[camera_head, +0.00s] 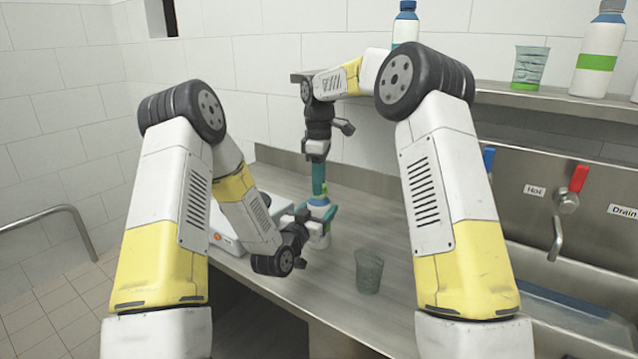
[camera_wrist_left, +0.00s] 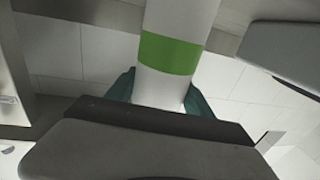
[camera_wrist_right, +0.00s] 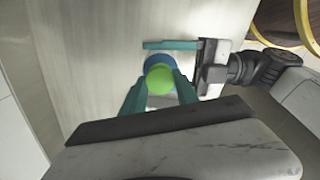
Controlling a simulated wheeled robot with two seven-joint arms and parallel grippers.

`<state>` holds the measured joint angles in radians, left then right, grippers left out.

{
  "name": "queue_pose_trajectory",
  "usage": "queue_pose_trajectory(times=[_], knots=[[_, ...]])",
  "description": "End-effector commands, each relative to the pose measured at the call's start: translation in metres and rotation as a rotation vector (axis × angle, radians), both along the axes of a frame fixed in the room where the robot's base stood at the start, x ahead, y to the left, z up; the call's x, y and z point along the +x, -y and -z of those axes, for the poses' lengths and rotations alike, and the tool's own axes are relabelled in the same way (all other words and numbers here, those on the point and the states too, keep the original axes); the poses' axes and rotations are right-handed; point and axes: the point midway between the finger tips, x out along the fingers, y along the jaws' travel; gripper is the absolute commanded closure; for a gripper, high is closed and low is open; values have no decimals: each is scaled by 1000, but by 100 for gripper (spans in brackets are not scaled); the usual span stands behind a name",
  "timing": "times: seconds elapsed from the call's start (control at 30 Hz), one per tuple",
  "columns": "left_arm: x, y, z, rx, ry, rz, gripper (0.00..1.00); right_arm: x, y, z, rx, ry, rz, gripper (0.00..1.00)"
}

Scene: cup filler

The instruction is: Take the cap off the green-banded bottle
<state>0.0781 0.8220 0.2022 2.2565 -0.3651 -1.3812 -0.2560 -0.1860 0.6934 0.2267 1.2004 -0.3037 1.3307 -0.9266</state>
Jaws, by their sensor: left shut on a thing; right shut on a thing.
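The green-banded bottle (camera_head: 320,240) stands upright on the counter, partly hidden by my left gripper. Its white body and green band (camera_wrist_left: 170,53) fill the middle of the left wrist view. My left gripper (camera_head: 318,212) is shut around the bottle from the side. My right gripper (camera_head: 319,188) points down from above and is shut on the round green cap (camera_wrist_right: 159,79). The bottle's blue shoulder (camera_wrist_right: 158,61) shows just under the cap in the right wrist view. I cannot tell whether the cap is still seated on the neck.
A clear cup (camera_head: 368,272) stands on the counter (camera_head: 340,310) to the right of the bottle. A white device (camera_head: 228,232) is at the left. The sink with its tap (camera_head: 557,240) is at the right. A shelf above holds bottles and a green-banded cup (camera_head: 529,67).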

Motion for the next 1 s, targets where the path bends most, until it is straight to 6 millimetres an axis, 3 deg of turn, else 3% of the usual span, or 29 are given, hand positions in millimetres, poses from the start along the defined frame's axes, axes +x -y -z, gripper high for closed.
queue_pose_trajectory(times=[0.5,0.87,1.0], knots=[[0,0,0,0,1,0,100,0,0,-19,0,3,0,100],[0,0,0,0,1,0,100,0,0,-20,1,1,0,100],[0,0,0,0,1,0,100,1,-1,-31,1,3,0,100]])
